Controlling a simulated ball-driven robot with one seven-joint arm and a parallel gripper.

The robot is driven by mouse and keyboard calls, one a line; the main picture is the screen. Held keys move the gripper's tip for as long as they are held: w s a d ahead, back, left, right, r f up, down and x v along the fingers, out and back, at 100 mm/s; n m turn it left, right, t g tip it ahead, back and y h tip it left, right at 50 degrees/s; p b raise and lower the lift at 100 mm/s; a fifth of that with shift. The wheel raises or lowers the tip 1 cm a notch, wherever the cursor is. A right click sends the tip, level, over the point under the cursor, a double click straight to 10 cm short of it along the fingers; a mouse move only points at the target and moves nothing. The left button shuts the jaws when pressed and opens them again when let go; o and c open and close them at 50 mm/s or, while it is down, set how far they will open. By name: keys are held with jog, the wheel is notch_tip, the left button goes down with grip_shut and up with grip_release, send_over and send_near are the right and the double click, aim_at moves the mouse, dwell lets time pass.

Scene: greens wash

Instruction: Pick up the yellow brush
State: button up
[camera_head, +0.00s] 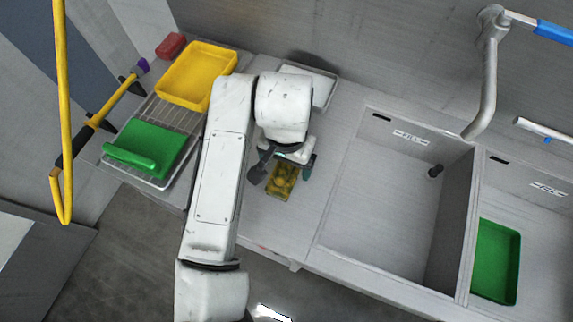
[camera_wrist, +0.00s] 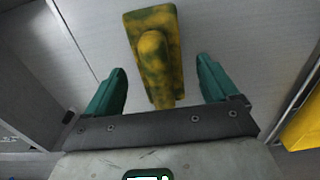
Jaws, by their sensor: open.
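The yellow brush (camera_wrist: 152,50) is a block with green stains and a rounded knob on top. In the wrist view it lies on the grey counter between and beyond my gripper's fingertips. In the head view the brush (camera_head: 281,182) lies on the counter left of the sinks, just below my gripper (camera_head: 285,170). My gripper also shows in the wrist view (camera_wrist: 160,82). Its two green fingers are apart, one to each side of the brush's near end, with gaps visible. I cannot tell the height of the fingers above the counter.
A yellow tray (camera_head: 163,91), a green tray (camera_head: 178,160) and a red block (camera_head: 171,45) are at left, with a wire rack (camera_head: 178,120). A white tray (camera_head: 322,88) is behind my wrist. An empty sink basin (camera_head: 385,215) is at right; another basin holds a green tray (camera_head: 497,262).

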jog(key=shift+f, duration=1.15)
jog(key=c, duration=1.2)
jog(key=shift+r, duration=0.1)
jog(key=shift+r+b, duration=0.3)
jog(key=shift+r, duration=0.25)
jog(key=s+d+r, duration=0.3)
jog(key=r, duration=0.1)
jog(key=s+d+r+b, duration=0.1)
jog(key=s+d+r, duration=0.1)
jog(key=s+r, duration=0.2)
jog(key=s+d+r, duration=0.3)
jog(key=s, duration=0.1)
jog(key=shift+d+r, duration=0.35)
jog(key=shift+r, duration=0.05)
